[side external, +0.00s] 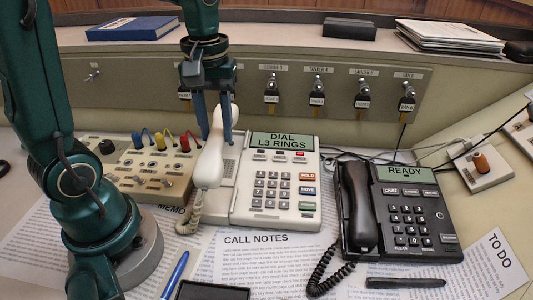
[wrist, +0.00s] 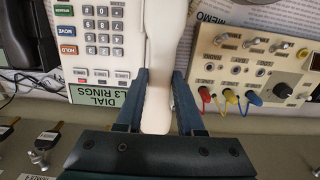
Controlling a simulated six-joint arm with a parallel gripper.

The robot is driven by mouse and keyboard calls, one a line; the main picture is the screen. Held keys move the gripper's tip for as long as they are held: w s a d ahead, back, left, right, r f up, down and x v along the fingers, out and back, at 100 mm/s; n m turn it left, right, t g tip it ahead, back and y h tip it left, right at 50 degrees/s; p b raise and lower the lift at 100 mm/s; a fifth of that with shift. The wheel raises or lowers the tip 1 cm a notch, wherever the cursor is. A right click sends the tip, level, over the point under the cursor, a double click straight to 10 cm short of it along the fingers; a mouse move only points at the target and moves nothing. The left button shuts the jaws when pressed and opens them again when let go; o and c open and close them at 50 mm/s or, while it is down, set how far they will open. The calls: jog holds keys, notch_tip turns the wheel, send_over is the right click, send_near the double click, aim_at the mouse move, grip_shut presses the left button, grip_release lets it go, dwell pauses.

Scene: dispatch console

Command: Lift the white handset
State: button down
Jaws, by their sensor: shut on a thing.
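The white handset (side external: 209,168) is at the left side of the white phone (side external: 275,205), tilted, with its coiled cord hanging from the lower end. It also shows in the wrist view (wrist: 158,60), running between the fingers. My gripper (side external: 214,138) is shut on the handset near its upper end, one blue finger on each side; the fingers also show in the wrist view (wrist: 158,105). The white phone's screen reads "DIAL L3 RINGS". I cannot tell whether the handset's lower end touches the phone or desk.
A black phone (side external: 405,215) with its handset in place stands to the right. A beige patch box (side external: 135,170) with coloured plugs is close on the left. A panel with key switches (side external: 317,92) rises behind. Papers, pens and a dark tablet (side external: 212,291) lie in front.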

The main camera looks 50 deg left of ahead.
jog(key=s+d, duration=1.3)
jog(key=shift+r, duration=2.5)
